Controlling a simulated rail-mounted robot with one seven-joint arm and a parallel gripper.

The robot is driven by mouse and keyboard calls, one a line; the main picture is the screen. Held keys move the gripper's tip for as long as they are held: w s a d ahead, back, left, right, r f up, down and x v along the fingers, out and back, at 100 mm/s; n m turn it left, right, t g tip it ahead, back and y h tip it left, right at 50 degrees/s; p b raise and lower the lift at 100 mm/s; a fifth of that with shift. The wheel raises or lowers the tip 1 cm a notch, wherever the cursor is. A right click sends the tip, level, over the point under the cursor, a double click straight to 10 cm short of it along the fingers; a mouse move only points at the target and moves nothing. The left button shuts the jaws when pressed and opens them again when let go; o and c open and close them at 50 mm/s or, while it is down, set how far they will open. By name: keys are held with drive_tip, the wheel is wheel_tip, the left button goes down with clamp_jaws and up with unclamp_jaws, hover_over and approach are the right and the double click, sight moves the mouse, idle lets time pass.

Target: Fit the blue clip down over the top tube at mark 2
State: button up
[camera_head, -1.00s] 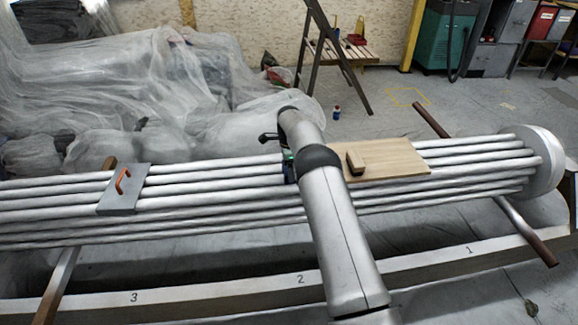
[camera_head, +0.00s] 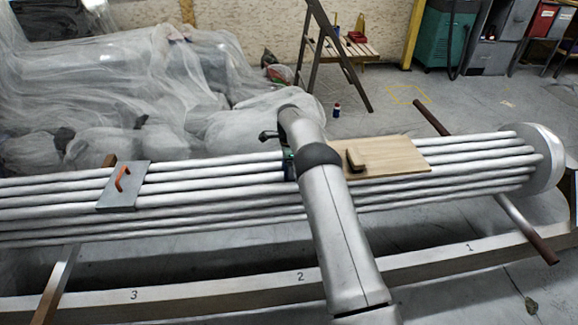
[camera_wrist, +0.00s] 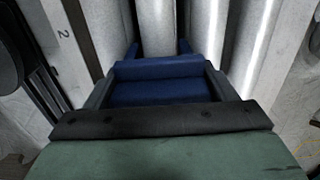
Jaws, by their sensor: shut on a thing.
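The blue clip (camera_wrist: 158,88) is between the fingers of my gripper (camera_wrist: 158,76) in the wrist view, and the gripper is shut on it. The clip's two prongs point away from the gripper, one on each side of a grey tube (camera_wrist: 155,25). I cannot tell how far down over the tube the clip sits. In the head view my arm hides the clip and most of the gripper, which is over the tube bundle (camera_head: 225,190). Mark 2 (camera_head: 300,277) is on the front beam; it also shows in the wrist view (camera_wrist: 62,34).
A wooden board (camera_head: 400,160) with a brown handle lies on the tubes just right of my arm. A grey plate (camera_head: 122,201) with an orange handle (camera_head: 122,178) lies on them to the left. Plastic-sheeted heaps (camera_head: 140,90) stand behind. A stepladder (camera_head: 335,50) is farther back.

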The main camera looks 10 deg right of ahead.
drive_tip(key=shift+r+p, duration=1.45)
drive_tip(key=shift+r, duration=1.65)
drive_tip(key=shift+s+r+n, duration=0.25)
drive_tip(key=shift+r+n, duration=0.1)
drive_tip(key=shift+n, duration=0.05)
drive_tip(key=s+r+n+p, duration=0.4)
drive_tip(key=s+n+p, duration=0.1)
drive_tip(key=s, duration=0.4)
drive_tip(key=s+r+n+p, duration=0.5)
drive_tip(key=s+n, duration=0.1)
drive_tip(key=s, duration=0.3)
drive_tip(key=s+r+n+p, duration=0.4)
drive_tip(key=s+n+p, duration=0.1)
drive_tip(key=s, duration=0.4)
drive_tip(key=shift+s+r+n, duration=0.3)
drive_tip(key=shift+r+n, duration=0.1)
drive_tip(key=shift+n, duration=0.4)
drive_tip(key=shift+d+f, duration=0.1)
drive_tip(key=shift+f, duration=0.05)
